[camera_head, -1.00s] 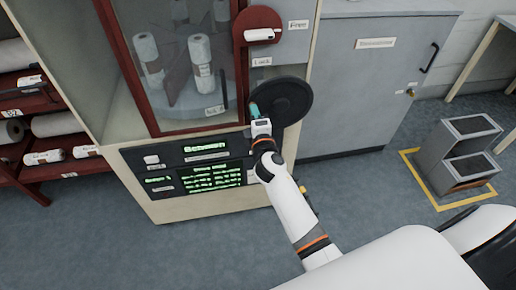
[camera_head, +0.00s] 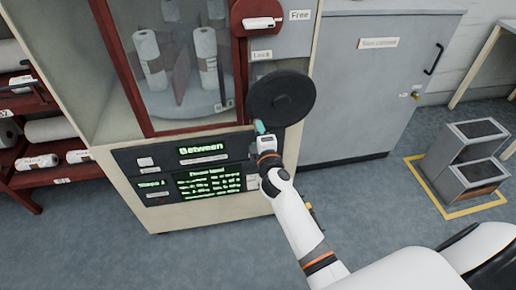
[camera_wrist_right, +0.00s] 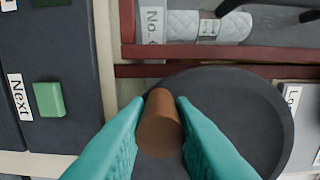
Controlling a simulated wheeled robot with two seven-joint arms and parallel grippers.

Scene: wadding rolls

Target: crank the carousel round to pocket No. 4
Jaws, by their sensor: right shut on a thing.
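The carousel (camera_head: 186,105) stands behind the glass of a red-framed cabinet door, with white wadding rolls (camera_head: 206,55) on it. The dark crank wheel (camera_head: 281,98) is on the cabinet front, below and right of the door. My right gripper (camera_head: 259,128) is at the wheel's lower left edge. In the right wrist view its teal fingers (camera_wrist_right: 160,125) are shut on the brown crank handle (camera_wrist_right: 160,122). A pocket label (camera_wrist_right: 153,25) reads "No." there; its number is cut off. The display (camera_head: 202,148) reads "Between". My left gripper is not in view.
A red latch plate with a white handle (camera_head: 262,23) sits above the wheel, by "Free" and "Lock" labels. A green button (camera_wrist_right: 48,99) is beside a "Next" label.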

